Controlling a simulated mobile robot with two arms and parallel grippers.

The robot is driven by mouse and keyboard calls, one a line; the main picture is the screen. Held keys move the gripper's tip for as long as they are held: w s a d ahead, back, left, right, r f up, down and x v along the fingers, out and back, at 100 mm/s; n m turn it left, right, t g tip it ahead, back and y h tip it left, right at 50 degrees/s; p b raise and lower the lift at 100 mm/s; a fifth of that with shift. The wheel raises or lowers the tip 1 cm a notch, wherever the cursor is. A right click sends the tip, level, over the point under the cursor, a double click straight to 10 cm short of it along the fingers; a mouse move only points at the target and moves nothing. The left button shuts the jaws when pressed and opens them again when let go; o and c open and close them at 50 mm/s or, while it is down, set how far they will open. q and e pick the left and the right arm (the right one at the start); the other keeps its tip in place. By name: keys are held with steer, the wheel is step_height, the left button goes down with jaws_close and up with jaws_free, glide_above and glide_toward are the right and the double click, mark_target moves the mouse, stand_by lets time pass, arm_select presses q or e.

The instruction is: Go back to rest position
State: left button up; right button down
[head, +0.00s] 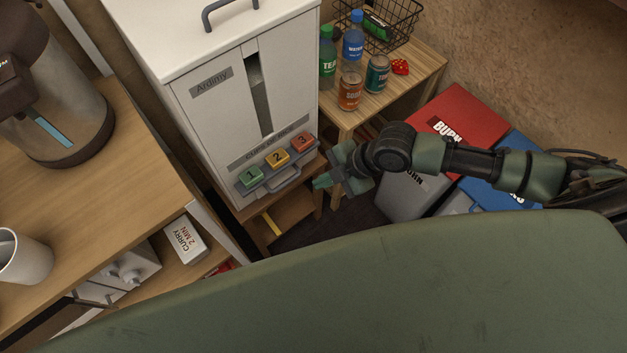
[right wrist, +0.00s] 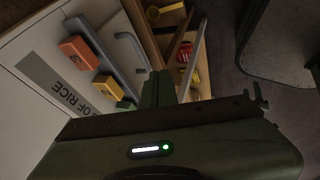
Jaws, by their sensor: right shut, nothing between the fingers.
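My right arm reaches in from the right in the head view. Its gripper (head: 328,181) is shut and empty, just right of the rice dispenser's numbered buttons and apart from them. In the right wrist view the shut fingers (right wrist: 158,88) point past the dispenser's lower front. The white dispenser (head: 205,115) carries a green button 1 (head: 250,177), a yellow button 2 (head: 277,157) and an orange button 3 (head: 302,142). A grey handle (head: 285,180) sits below the buttons. My left gripper does not show in either view.
A small wooden table (head: 422,75) holds bottles, cans and a wire basket (head: 392,22). Red (head: 465,112), grey (head: 408,198) and blue (head: 520,150) bins stand below my right arm. A wooden counter (head: 125,170) at left bears a large dispenser pot (head: 75,110) and a white cup (head: 22,258).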

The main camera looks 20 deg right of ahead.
steer(key=w+d+f+m+t+h, duration=0.1)
steer(key=w+d+f+m, duration=0.25)
steer(key=f, duration=0.25)
steer(key=w+d+f+m+t+h, duration=0.1)
steer(key=w+d+f+m, duration=0.25)
steer(key=f, duration=0.25)
steer(key=s+d+f+m+h, duration=0.1)
steer(key=s+d+f+m, duration=0.15)
steer(key=f, duration=0.25)
steer(key=s+d+f+m+h, duration=0.1)
steer(key=s+f+m, duration=0.15)
steer(key=f, duration=0.25)
steer(key=s+d+f+m+g+h, duration=0.1)
steer(key=s+f+m, duration=0.1)
steer(key=s+f, duration=0.5)
steer(key=s+d+f+m+g+h, duration=0.15)
steer(key=s+f, duration=0.25)
steer(key=s, duration=0.5)
steer(key=s+a+f+m+g, duration=0.1)
steer(key=s+a+f, duration=0.1)
steer(key=s, duration=0.7)
steer(key=s+a+f+m+g, duration=0.1)
steer(key=s+a+f+m, duration=0.1)
steer(key=s, duration=0.7)
steer(key=shift+a+f+y+p, duration=0.35)
steer(key=shift+f+p, duration=0.1)
steer(key=shift+f, duration=0.1)
